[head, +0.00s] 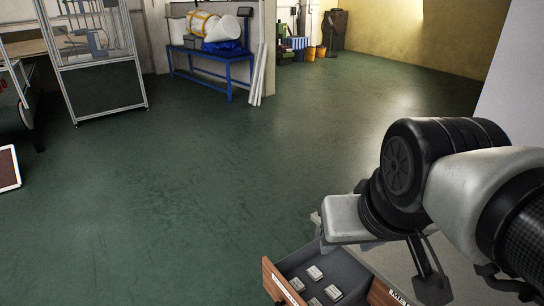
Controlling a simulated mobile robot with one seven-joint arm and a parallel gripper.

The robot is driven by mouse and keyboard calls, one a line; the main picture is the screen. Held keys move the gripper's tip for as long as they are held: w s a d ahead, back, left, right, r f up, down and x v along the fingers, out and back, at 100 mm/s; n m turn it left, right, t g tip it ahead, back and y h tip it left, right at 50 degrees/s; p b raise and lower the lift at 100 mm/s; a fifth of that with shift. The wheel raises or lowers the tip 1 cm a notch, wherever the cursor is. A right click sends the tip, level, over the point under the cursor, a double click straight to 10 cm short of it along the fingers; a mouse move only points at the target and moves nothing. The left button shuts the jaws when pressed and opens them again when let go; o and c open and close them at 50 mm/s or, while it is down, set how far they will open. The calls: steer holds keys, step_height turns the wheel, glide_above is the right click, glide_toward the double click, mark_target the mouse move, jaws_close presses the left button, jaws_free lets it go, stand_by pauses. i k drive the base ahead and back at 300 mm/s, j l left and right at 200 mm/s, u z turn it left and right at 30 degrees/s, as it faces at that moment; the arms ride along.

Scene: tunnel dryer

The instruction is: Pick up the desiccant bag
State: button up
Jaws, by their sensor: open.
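Several small pale packets (315,272) with dark markings lie flat and apart in an open drawer (286,264) at the bottom of the head view. They look like desiccant bags, but their print is too small to read. My arm comes in from the right, above and beside the drawer. My gripper (470,288) appears as dark fingers below the wrist, right of the drawer; it is open, and I see nothing held. Part of it is hidden by my arm and the picture edge. The drawer's near end is cut off by the bottom edge.
The drawer has wooden edges and a grey inside. Green floor (190,190) lies clear to its left and beyond. A blue bench (228,85) carries equipment at the back. A framed glass cabinet (95,60) stands at the upper left. Bins (311,54) stand along the far wall.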

mark_target(297, 284)
steer(key=i+j+z, duration=0.15)
steer(key=j+z, duration=0.15)
steer(key=i+j+z, duration=0.1)
steer(key=j+z, duration=0.2)
steer(key=j, duration=0.2)
steer(key=j+z, duration=0.3)
steer(key=j, duration=0.15)
steer(key=i+j+z, duration=0.15)
steer(key=j+z, duration=0.2)
steer(key=i+j+z, duration=0.1)
steer(key=j+z, duration=0.25)
steer(key=j, duration=0.15)
steer(key=j+z, duration=0.35)
steer(key=j, duration=0.1)
